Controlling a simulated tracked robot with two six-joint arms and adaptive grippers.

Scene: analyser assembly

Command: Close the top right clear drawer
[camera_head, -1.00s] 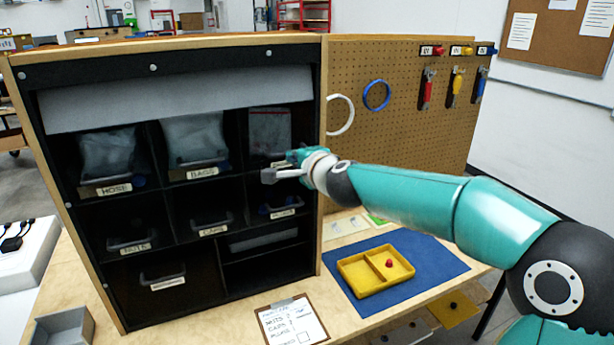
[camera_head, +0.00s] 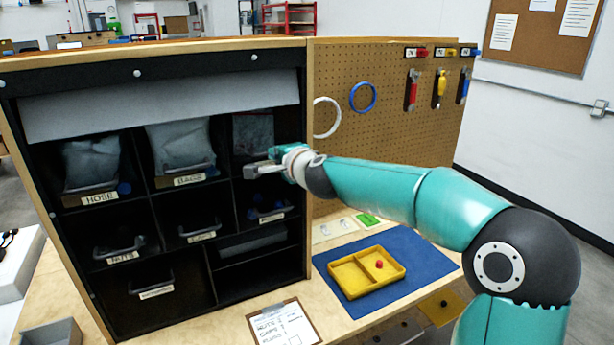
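The top right clear drawer (camera_head: 253,132) is in the upper right compartment of the black cabinet (camera_head: 225,240). Its clear body looks dark and set back in the compartment, and its lower front is hidden by my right gripper. My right gripper (camera_head: 256,169) is at the lower front of that drawer, its fingers pointing left. Whether it touches the drawer or its handle, and whether the fingers are apart, I cannot tell. My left gripper is not in view.
Drawers labelled HOSE (camera_head: 92,170) and BAGS (camera_head: 181,155) are to the left in the top row. A drawer with blue parts (camera_head: 266,214) is just below my gripper. A yellow tray (camera_head: 340,279) is on the blue mat (camera_head: 420,262). A clipboard (camera_head: 283,325) lies in front.

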